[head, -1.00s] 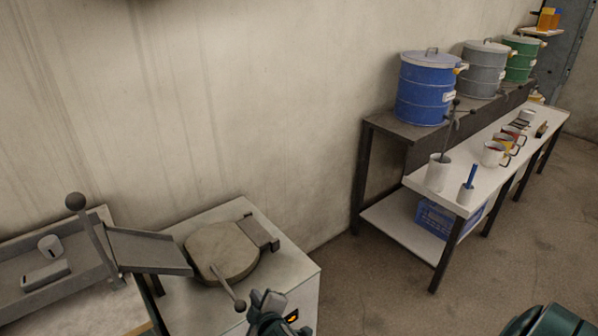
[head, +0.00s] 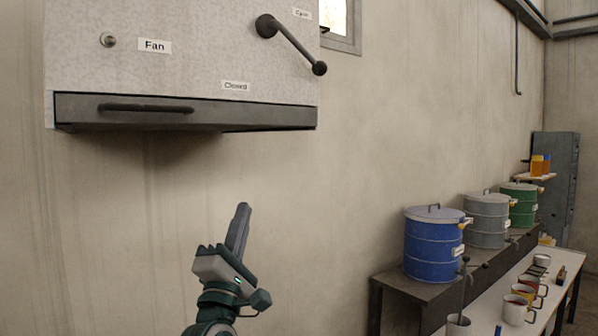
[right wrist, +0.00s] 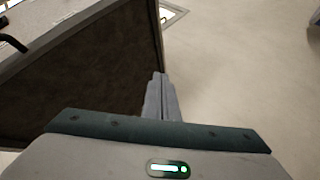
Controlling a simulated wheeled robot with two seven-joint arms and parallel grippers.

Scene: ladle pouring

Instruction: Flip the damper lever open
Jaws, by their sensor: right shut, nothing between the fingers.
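The damper lever (head: 292,45) is a dark bar on the front of the speckled hood (head: 200,60), with a round pivot at its upper left and a ball knob (head: 319,68) at its lower right end. It slants down to the right, between the "Open" label (head: 302,13) above and the "Closed" label (head: 236,86) below left. My right gripper (head: 240,222) is shut and empty, pointing up below the hood and apart from the lever. In the right wrist view its fingers (right wrist: 162,95) are together beside the hood's dark underside. My left gripper is not in view.
The hood's dark lower edge with a handle (head: 146,108) overhangs above my right gripper. A "Fan" knob (head: 108,40) is at the hood's left. Blue, grey and green drums (head: 434,245) stand on a shelf at right, with mugs (head: 517,309) below. The wall between is clear.

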